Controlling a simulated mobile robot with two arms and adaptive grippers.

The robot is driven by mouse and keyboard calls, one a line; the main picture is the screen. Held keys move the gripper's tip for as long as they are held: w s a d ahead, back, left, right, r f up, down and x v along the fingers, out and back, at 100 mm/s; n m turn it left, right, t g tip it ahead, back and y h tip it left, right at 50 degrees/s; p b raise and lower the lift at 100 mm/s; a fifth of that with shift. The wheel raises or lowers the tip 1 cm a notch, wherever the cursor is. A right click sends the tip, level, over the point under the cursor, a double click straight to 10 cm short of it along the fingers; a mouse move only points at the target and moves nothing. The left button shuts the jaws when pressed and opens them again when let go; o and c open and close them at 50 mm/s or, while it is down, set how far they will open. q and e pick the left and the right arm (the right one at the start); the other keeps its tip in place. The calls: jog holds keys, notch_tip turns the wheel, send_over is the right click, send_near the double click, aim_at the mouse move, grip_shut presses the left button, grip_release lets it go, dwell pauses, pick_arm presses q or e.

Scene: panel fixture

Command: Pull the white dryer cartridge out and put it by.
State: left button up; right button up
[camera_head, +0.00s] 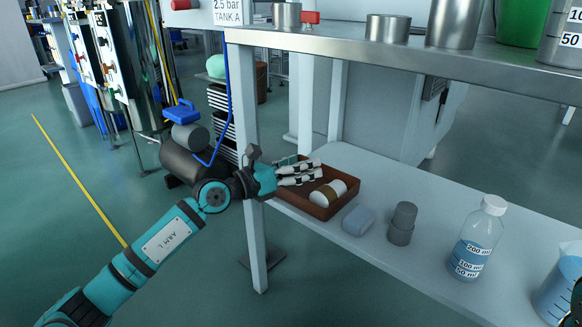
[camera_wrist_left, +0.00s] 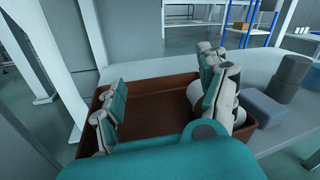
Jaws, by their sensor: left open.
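The white dryer cartridge (camera_head: 322,197), a white cylinder with a brown band, lies on its side in a brown tray (camera_head: 318,212) on the lower shelf. My left gripper (camera_head: 300,172) is open and empty over the tray, beside and behind the cartridge. In the left wrist view the open fingers of the left gripper (camera_wrist_left: 165,98) span the bare tray floor.
A blue-grey block (camera_head: 358,220), a grey stepped cylinder (camera_head: 402,222), a bottle of blue liquid (camera_head: 478,240) and a beaker (camera_head: 560,290) stand right of the tray. A shelf post (camera_head: 246,110) rises close to my left wrist. The upper shelf (camera_head: 400,50) overhangs.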

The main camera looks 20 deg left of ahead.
pick_arm(q)
jog(key=v, duration=1.1)
jog(key=shift+s+a, duration=0.2)
jog(key=shift+s, duration=0.15)
